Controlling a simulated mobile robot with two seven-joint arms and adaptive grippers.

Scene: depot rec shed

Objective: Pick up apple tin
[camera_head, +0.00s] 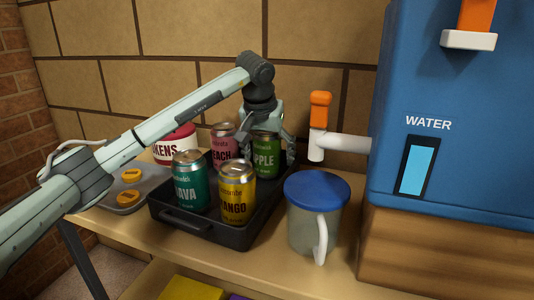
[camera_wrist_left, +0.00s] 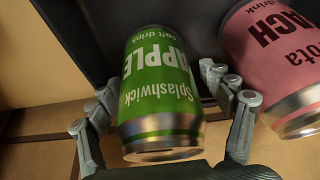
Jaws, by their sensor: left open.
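The apple tin (camera_head: 265,156) is green with a white label and stands upright at the back right of the black tray (camera_head: 200,231). My left gripper (camera_head: 266,140) is above and around it, its fingers on either side of the tin. In the left wrist view the apple tin (camera_wrist_left: 160,92) lies between the open fingers of the gripper (camera_wrist_left: 165,108), with a gap showing beside it. My right gripper is not in view.
The tray also holds a pink peach tin (camera_head: 222,146), a teal guava tin (camera_head: 191,188) and a yellow mango tin (camera_head: 237,190). The peach tin is close by the gripper. A lidded jug (camera_head: 312,225) and the blue water dispenser (camera_head: 455,120) stand to the right.

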